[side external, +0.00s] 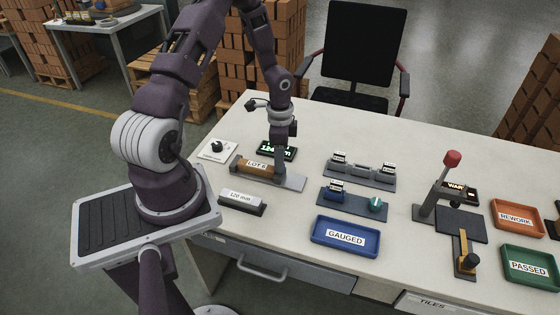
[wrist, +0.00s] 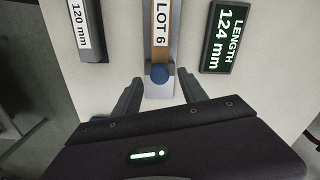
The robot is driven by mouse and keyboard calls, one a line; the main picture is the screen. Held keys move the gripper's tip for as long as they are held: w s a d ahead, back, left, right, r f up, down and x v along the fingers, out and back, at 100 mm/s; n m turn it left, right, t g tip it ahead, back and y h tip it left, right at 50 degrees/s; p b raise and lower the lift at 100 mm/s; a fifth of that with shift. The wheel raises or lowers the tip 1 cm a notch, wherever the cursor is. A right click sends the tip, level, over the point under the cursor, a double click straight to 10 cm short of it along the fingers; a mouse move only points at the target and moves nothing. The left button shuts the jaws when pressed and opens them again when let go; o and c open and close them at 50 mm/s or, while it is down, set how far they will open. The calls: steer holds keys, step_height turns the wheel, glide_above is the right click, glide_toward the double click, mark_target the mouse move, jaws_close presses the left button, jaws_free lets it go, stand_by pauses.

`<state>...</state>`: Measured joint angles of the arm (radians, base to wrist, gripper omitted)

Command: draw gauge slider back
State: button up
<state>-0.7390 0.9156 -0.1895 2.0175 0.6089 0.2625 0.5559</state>
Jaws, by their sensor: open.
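The gauge is a grey rail (side external: 292,183) on the bench with a brown brick labelled LOT 6 (side external: 257,167) on it. My gripper (side external: 281,178) points down over the rail's right part and hides the knob in the side view. In the wrist view my gripper (wrist: 160,80) is open, with one finger on each side of the knob and gaps between. The display (wrist: 225,38) reads LENGTH 124 mm.
A block labelled 120 mm (side external: 241,202) lies in front of the gauge. A dial box (side external: 217,149) stands behind left. To the right are grey and blue fixtures (side external: 352,202), a blue GAUGED tray (side external: 345,237), a red-knobbed lever (side external: 452,160), and REWORK (side external: 517,219) and PASSED (side external: 530,266) trays.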

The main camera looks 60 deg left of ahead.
step_height(320, 180, down, 2)
steer(key=shift+f, duration=0.1)
steer(key=shift+c, duration=0.2)
jaws_close()
steer(key=shift+w, duration=0.1)
stand_by(1.2)
